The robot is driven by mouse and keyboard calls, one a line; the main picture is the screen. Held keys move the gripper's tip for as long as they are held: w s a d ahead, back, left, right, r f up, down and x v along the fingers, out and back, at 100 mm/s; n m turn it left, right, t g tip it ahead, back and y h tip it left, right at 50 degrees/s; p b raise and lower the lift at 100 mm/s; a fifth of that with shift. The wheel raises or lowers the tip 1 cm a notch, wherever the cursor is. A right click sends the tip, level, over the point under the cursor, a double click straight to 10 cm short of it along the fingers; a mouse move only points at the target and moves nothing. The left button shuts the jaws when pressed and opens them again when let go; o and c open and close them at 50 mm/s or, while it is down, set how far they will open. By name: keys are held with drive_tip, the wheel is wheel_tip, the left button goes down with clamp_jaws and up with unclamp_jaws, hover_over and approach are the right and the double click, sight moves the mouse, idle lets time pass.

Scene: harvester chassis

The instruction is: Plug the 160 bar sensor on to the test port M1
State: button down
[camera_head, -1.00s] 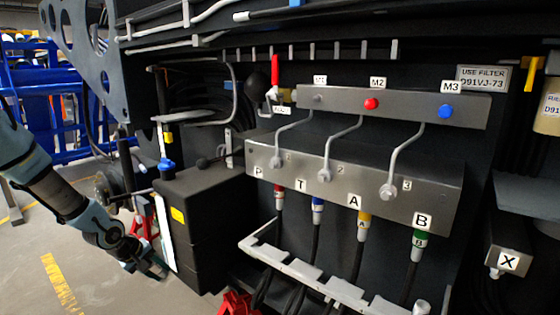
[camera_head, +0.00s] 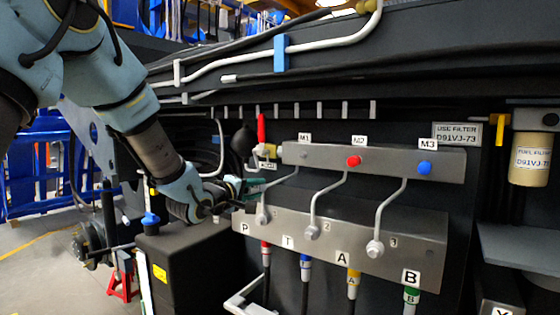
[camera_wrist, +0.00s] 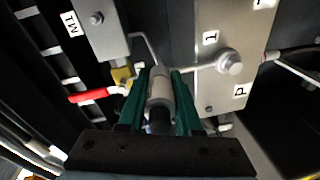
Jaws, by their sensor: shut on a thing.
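My gripper (camera_head: 256,187) is raised in front of the left end of the manifold, below and left of the M1 port. In the wrist view its green fingers (camera_wrist: 160,80) are shut on the sensor (camera_wrist: 160,92), a pale grey cylinder with a dark lower part. Its pressure marking cannot be read. The M1 test port (camera_head: 304,155) is a bare grey fitting on the upper steel block, under the M1 label. It also shows in the wrist view (camera_wrist: 96,18), up and left of the sensor and apart from it.
A red lever (camera_head: 261,128) on a yellow valve (camera_head: 267,150) stands just left of M1. Bent steel pipes (camera_head: 330,200) run from the upper block to the lower block (camera_head: 410,235). M2 (camera_head: 353,161) has a red cap, M3 (camera_head: 424,168) a blue one. A black box (camera_head: 190,260) sits below my arm.

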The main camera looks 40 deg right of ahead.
drive_tip(key=m+g+h, duration=0.1)
drive_tip(key=h, duration=0.1)
approach(299, 156)
drive_tip(key=shift+d+r, duration=0.1)
drive_tip(key=shift+d, duration=0.2)
drive_tip(key=shift+p+x, duration=0.3)
drive_tip(key=shift+x, duration=2.15)
drive_tip(key=shift+x, duration=1.25)
drive_tip(key=c, duration=0.5)
unclamp_jaws()
